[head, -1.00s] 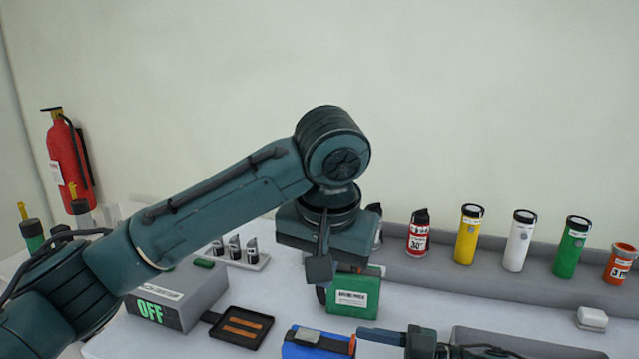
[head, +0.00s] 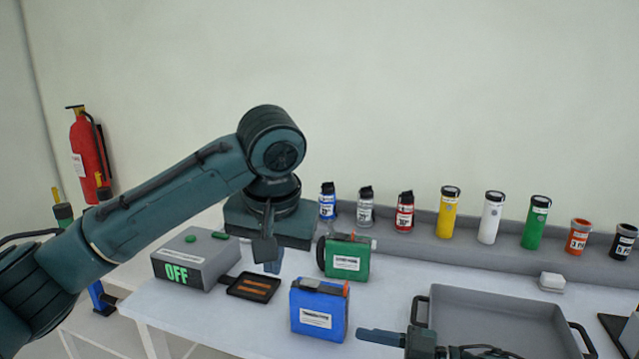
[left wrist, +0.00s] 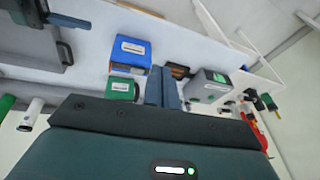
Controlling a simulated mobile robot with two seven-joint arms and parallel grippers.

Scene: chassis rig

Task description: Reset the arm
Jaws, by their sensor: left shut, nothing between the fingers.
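My left arm reaches in from the left in the head view, bent at the elbow, with the wrist hanging down. My left gripper (head: 268,262) points down above the table, left of the green box, with its fingers together and empty. In the left wrist view its fingers (left wrist: 162,88) show side by side with nothing between them. My right gripper (head: 385,337) shows only in part at the bottom of the head view, pointing left; its jaw state is unclear.
A green box (head: 347,258), a blue box (head: 319,309), a small black tray (head: 253,286) and a grey box reading OFF (head: 190,262) stand near the left gripper. A grey bin (head: 500,310) is at right. Several cylinders line the back ledge (head: 420,240).

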